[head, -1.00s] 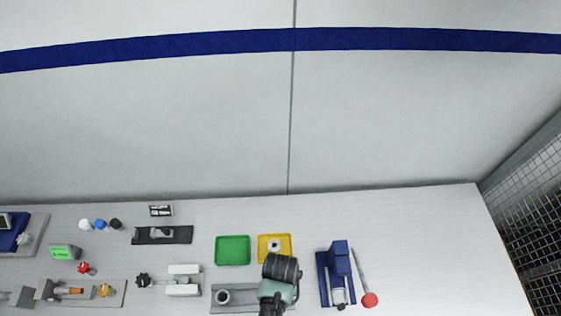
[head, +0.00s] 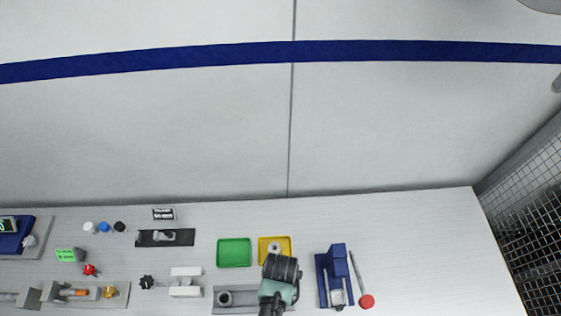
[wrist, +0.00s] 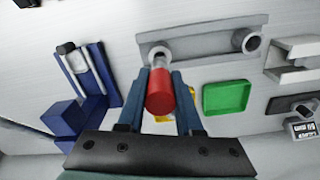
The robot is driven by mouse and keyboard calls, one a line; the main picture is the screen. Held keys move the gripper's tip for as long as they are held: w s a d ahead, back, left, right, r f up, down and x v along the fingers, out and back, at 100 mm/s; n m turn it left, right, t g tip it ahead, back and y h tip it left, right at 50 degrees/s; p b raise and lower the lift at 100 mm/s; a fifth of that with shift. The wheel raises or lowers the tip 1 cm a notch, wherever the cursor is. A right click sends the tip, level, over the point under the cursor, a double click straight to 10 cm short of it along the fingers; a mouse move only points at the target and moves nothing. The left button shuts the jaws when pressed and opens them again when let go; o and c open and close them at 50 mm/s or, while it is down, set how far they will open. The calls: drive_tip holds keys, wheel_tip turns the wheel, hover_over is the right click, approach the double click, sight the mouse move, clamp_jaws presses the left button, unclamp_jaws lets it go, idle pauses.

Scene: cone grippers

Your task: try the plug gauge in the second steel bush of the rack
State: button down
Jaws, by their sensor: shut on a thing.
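My gripper (wrist: 160,95) is shut on the red handle of the plug gauge (wrist: 160,92), seen in the wrist view. Beyond the handle, a pale steel bush (wrist: 160,54) stands at the left part of the grey rack (wrist: 202,45). Whether the gauge's tip is inside, touching or short of this bush cannot be told. Another bush (wrist: 246,40) is at the right end of the rack. In the head view my gripper and wrist cover the rack's right part, while one bush (head: 224,298) shows at its left end.
A green tray (head: 234,252) and a yellow tray (head: 265,245) holding a pale ring-shaped piece (head: 275,249) lie behind the rack. A blue fixture (head: 335,270) and a red-ended rod (head: 367,301) are at right. A white block fixture (head: 186,282) is left. The far right table is clear.

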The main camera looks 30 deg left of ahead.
drive_tip(key=shift+r, duration=1.6)
